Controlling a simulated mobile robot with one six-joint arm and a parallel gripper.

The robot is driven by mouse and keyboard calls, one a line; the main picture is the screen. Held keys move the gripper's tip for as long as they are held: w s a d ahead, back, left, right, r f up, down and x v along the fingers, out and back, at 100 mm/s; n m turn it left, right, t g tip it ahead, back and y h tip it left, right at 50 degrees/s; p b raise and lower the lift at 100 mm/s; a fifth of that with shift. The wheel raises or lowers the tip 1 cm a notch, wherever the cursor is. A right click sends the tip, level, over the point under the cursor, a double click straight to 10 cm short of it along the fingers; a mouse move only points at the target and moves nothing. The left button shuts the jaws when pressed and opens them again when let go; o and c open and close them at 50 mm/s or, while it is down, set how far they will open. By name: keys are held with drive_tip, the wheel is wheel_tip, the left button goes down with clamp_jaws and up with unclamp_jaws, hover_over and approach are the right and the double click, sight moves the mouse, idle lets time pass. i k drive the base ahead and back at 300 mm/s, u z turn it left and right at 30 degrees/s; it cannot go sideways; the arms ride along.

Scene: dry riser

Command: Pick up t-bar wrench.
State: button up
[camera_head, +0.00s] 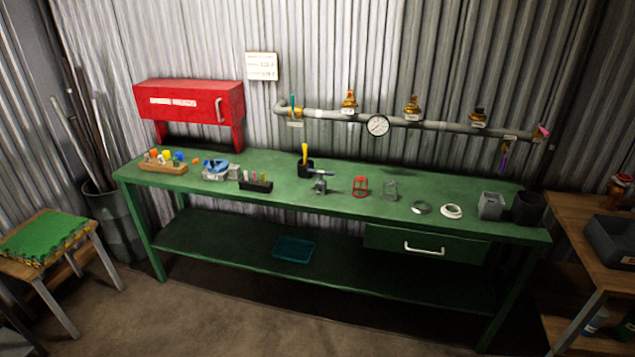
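A small dark horizontal bar with a bluish end (320,173) sits over a small grey stand (320,187) near the middle of the green workbench (290,195). It looks like the t-bar wrench, but it is too small to be sure. Just left of it, a black holder (305,169) has a yellow-handled tool (304,153) upright in it. My gripper is not in view.
Left on the bench are a wooden block with coloured knobs (165,167), a blue item (217,167) and a black rack (255,186). Right are a red cage (360,186), rings (452,211) and cups (490,206). A gauge pipe (440,124) runs behind. The floor in front is clear.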

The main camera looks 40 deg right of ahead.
sight(320, 184)
drive_tip(key=z, duration=0.1)
drive_tip(key=i, duration=0.95)
drive_tip(key=u, duration=0.1)
